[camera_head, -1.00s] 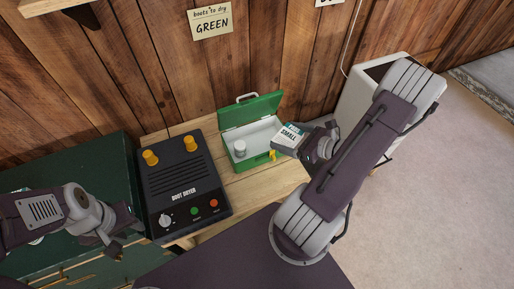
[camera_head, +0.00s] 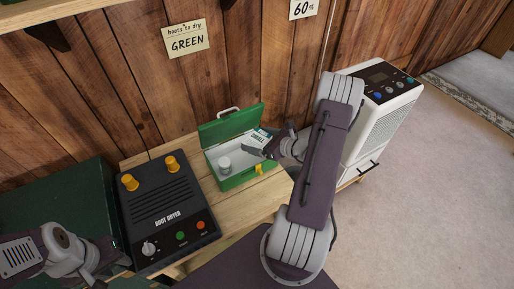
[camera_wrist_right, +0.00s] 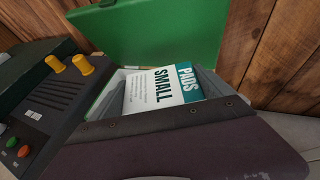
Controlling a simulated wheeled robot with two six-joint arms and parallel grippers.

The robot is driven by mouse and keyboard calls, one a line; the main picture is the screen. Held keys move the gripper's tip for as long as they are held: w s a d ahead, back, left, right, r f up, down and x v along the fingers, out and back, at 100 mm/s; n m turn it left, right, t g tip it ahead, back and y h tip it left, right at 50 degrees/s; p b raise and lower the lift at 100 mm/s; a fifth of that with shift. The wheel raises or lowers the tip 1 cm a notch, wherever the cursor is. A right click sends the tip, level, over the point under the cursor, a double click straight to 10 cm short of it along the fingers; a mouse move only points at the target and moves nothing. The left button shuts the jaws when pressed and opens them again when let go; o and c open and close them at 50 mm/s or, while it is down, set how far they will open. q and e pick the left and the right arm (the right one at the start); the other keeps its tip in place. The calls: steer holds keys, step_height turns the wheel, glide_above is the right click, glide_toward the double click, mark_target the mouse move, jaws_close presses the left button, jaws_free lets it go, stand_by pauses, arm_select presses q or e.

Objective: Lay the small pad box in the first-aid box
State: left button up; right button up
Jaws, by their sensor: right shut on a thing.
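The open green first-aid box (camera_head: 231,184) stands on the wooden bench with its lid raised at the back. A white roll or jar (camera_head: 224,164) sits inside it at the left. My right gripper (camera_head: 262,150) is shut on the small pad box (camera_head: 258,137), white and teal, and holds it at the right side of the first-aid box, near the lid. In the right wrist view the pad box (camera_wrist_right: 160,88) shows its "SMALL PADS" label between the fingers. I cannot tell whether it touches the box. My left gripper (camera_head: 104,270) is at the lower left, partly cut off, its fingers unclear.
A black boot dryer (camera_head: 168,215) with two yellow knobs stands just left of the first-aid box. A white appliance (camera_head: 383,125) stands at the right beyond my right arm. A wooden wall closes the back. Bare bench (camera_head: 255,203) shows in front of the box.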

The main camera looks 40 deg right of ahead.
mark_target(257, 146)
step_height(257, 146, down, 4)
steer(key=shift+f+b, duration=0.1)
steer(key=shift+b, duration=0.9)
steer(key=shift+f+b, duration=0.4)
steer(key=o, duration=1.1)
step_height(257, 146, up, 2)
steer(key=shift+r+p, duration=0.1)
steer(key=shift+p, duration=0.9)
steer(key=f+p+v, duration=0.1)
steer(key=p+v, duration=0.1)
steer(key=v, duration=0.9)
steer(key=shift+s+r+p, duration=0.2)
steer(key=shift+s+p, duration=0.15)
steer(key=shift+s, duration=0.15)
